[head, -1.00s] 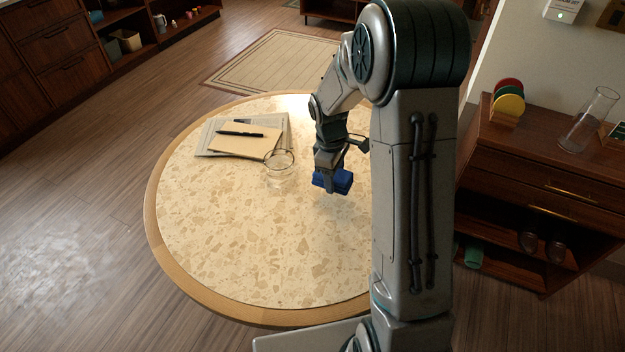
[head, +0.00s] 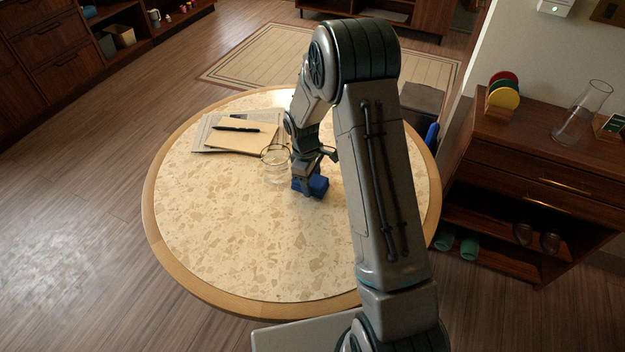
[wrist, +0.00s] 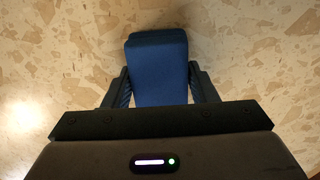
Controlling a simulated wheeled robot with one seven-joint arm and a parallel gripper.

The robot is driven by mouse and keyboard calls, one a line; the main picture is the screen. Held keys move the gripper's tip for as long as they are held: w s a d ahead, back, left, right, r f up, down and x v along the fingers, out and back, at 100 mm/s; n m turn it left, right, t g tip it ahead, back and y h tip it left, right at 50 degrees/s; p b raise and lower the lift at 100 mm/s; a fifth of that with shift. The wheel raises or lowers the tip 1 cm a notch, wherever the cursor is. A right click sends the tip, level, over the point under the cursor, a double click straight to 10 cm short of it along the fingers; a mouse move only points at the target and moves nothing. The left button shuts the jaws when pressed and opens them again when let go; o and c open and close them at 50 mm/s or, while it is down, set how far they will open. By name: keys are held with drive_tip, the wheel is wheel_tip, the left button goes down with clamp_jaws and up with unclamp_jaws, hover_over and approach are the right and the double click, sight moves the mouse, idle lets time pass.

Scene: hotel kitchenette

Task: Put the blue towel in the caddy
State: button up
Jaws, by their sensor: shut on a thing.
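The blue towel (head: 318,186) is a small folded block. It also shows in the wrist view (wrist: 158,68), between the two fingers. My gripper (head: 306,190) is shut on it, low over the round table; I cannot tell whether the towel touches the tabletop. My gripper also shows in the wrist view (wrist: 160,90). I cannot make out a caddy for certain. A dark grey boxy thing (head: 424,98) and an upright blue thing (head: 431,136) show partly behind my arm, by the table's right edge.
A clear glass (head: 275,168) stands on the table (head: 230,255) just left of my gripper. Papers, a tan folder (head: 240,145) and a black pen (head: 237,129) lie behind it. The table's front is clear. A wooden cabinet (head: 540,160) stands at the right.

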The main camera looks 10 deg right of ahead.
drive_tip(key=shift+f, duration=0.2)
drive_tip(key=o, duration=0.9)
drive_tip(key=shift+o, duration=0.2)
drive_tip(key=shift+r, duration=0.15)
